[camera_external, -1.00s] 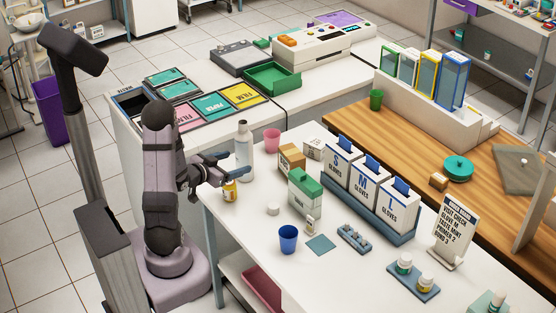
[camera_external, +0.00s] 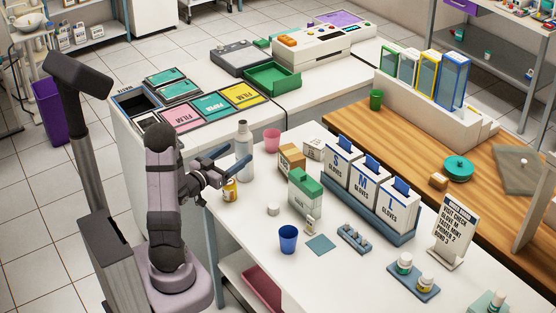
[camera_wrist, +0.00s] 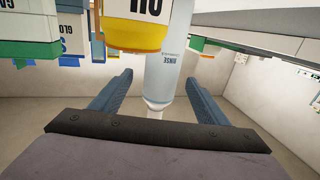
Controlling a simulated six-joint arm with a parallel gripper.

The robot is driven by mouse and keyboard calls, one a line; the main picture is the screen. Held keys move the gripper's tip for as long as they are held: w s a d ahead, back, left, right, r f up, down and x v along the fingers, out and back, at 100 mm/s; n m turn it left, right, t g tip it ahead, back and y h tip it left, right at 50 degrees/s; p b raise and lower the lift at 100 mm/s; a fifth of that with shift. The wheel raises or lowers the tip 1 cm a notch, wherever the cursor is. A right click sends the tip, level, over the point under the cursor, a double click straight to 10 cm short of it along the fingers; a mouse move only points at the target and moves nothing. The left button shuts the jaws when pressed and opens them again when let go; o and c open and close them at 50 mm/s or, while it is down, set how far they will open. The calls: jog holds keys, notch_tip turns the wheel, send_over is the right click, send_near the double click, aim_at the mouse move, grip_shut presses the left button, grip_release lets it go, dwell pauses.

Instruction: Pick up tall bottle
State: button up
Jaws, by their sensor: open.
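The tall bottle (camera_external: 243,140) is pale grey-white with a narrow cap and stands upright near the left edge of the white table. In the wrist view this bottle (camera_wrist: 167,75), marked "RINSE", appears inverted, its neck and cap between my two blue fingers. My gripper (camera_external: 237,156) is open beside the bottle at about its mid-height in the external view; it also shows in the wrist view (camera_wrist: 159,82). One finger overlaps the bottle in the external view. I see no grip on it, and cannot tell whether either finger touches it.
A small yellow bottle (camera_external: 230,189) stands just below my fingers; it looms at the top of the wrist view (camera_wrist: 138,35). A pink cup (camera_external: 272,140), a cardboard box (camera_external: 291,158) and a green-topped carton (camera_external: 305,193) stand to the right. A white round lid (camera_external: 273,209) lies nearer.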

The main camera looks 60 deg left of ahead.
aim_at(238, 150)
jog(key=shift+r+p+x, duration=0.2)
jog(key=shift+p+x, duration=0.55)
jog(key=shift+x, duration=1.8)
jog(key=shift+a, duration=0.1)
jog(key=c, duration=1.3)
